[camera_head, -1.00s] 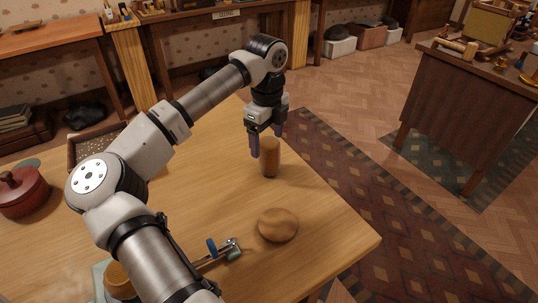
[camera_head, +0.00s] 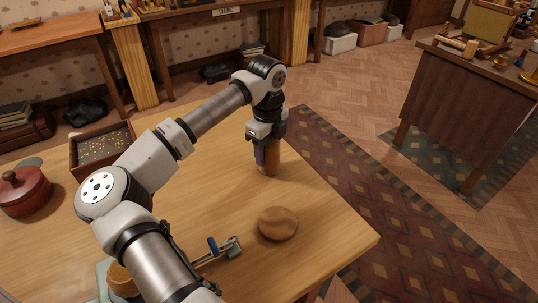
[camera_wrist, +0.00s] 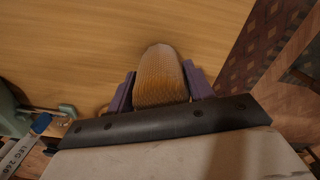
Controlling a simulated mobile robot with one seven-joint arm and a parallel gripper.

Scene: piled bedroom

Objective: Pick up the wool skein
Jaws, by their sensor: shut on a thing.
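The wool skein appears to be the upright tan-brown cylinder (camera_head: 271,160) near the far right edge of the wooden table. In the wrist view its ribbed, rounded end (camera_wrist: 161,78) sits between two purple finger pads. My gripper (camera_head: 265,152) points down over it and is shut on it, one finger on each side. In the head view the skein's upper part is partly hidden by the gripper. It looks upright and at the table surface; I cannot tell whether its base touches.
A round brown bun-like object (camera_head: 278,223) and a metal clamp with a blue handle (camera_head: 213,246) are nearer on the table (camera_head: 325,215). A speckled tray (camera_head: 75,163) and a red lidded pot (camera_head: 24,190) stand left. The table's right edge is close to the skein.

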